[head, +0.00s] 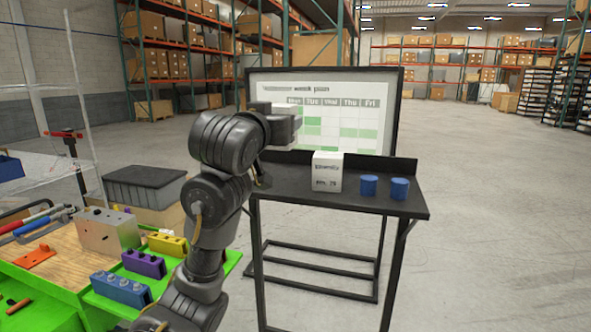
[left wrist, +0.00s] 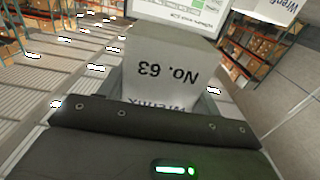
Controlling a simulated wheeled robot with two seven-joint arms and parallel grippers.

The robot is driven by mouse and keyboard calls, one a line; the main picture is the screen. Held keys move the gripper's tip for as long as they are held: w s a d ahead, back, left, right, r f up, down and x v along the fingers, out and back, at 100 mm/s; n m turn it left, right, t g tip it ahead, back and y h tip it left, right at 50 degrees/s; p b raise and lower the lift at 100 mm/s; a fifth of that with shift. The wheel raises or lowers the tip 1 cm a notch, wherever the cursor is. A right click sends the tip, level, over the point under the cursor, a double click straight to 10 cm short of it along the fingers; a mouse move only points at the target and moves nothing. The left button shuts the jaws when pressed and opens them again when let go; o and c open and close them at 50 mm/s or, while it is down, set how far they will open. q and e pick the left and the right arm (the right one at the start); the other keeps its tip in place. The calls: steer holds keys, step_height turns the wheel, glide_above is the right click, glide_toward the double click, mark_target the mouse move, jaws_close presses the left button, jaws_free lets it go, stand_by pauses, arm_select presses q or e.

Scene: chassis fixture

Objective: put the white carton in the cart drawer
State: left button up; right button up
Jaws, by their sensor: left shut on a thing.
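My left gripper (head: 284,131) is raised in front of the board, above the left end of the black table. It is shut on a white carton (head: 287,109), which is partly hidden by the gripper in the head view. In the left wrist view the held carton (left wrist: 165,72) shows the upside-down print "No. 63". A second white carton (head: 327,172), with a number like 75, stands upright on the table; part of a carton (left wrist: 272,8) also shows at the top of the left wrist view. A green cart (head: 70,268) is at lower left; I cannot clearly tell its drawer. My right gripper is not in view.
Two blue cylinders (head: 369,186) (head: 400,188) stand on the black table (head: 290,193) to the right. A weekly planner board (head: 345,85) stands behind it. Blue, purple and yellow blocks, a metal block (head: 108,232) and tools lie on the cart. The floor at right is clear.

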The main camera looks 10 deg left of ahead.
arm_select(q)
steer(key=shift+w+a+f+p, duration=0.4)
steer(key=shift+w+f+p, duration=0.25)
steer(key=shift+w+f, duration=1)
steer(key=shift+w+a+f+p, duration=0.35)
steer(key=shift+w+f+p, duration=0.6)
steer(key=shift+w, duration=1.2)
steer(key=shift+w+a+f+p, duration=0.4)
steer(key=shift+w+f, duration=1.2)
steer(key=shift+w, duration=0.3)
steer(key=f+p, duration=0.2)
steer(key=f, duration=0.1)
steer(key=shift+w+a, duration=0.1)
steer(key=shift+w, duration=0.2)
steer(key=shift+f, duration=0.3)
steer(key=shift+s, duration=0.1)
